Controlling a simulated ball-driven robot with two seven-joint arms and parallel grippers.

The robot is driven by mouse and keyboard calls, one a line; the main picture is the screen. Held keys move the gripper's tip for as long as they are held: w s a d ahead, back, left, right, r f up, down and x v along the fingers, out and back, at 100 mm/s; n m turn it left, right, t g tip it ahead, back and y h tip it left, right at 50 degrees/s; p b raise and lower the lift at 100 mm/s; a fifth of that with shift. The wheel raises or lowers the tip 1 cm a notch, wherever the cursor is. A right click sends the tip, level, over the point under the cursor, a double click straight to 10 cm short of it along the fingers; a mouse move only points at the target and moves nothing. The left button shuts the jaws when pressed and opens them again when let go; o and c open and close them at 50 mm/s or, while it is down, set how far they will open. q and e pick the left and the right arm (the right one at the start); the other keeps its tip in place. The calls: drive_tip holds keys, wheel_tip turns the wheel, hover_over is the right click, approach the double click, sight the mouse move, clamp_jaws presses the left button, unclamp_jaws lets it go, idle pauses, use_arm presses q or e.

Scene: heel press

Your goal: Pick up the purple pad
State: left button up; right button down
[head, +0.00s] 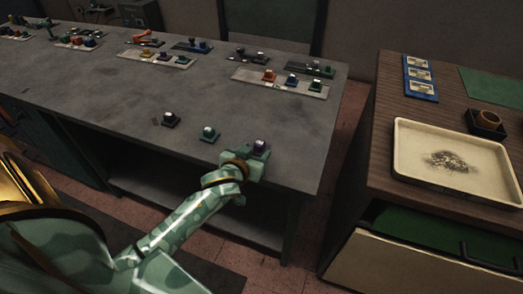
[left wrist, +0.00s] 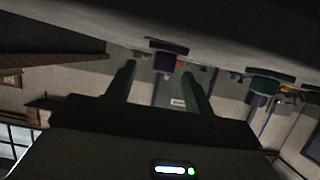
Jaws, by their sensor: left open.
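The purple pad (head: 259,147) sits near the front edge of the grey bench, at the right end of a row of three small pads. My left gripper (head: 250,162) is right at it and hides part of it in the head view. In the left wrist view, which looks upside down, the purple pad (left wrist: 170,58) shows beyond and between the two open fingertips of my left gripper (left wrist: 158,78). The fingers are apart, with nothing clearly held between them. My right gripper is not in view.
A green pad (head: 209,133) and a dark pad (head: 169,119) stand left of the purple one on the bench (head: 110,100). Trays with several coloured blocks (head: 280,82) line the back. A wooden cabinet (head: 385,150) with a cream tray (head: 405,150) stands right, across a gap.

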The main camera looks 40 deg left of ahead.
sight(258, 146)
use_arm(q)
drive_tip(key=b+x, duration=0.1)
drive_tip(key=x, duration=0.2)
drive_tip(key=b+x, duration=0.1)
drive_tip(key=x, duration=0.1)
drive_tip(key=shift+w+a+f+b, duration=0.15)
drive_tip(key=shift+a+b, duration=0.15)
drive_tip(key=shift+w, duration=0.3)
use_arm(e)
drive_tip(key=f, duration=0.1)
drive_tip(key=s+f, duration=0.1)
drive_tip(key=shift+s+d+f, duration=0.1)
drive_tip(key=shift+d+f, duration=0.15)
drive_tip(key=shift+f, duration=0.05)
use_arm(q)
drive_tip(key=c, duration=0.7)
drive_tip(key=shift+r, duration=0.2)
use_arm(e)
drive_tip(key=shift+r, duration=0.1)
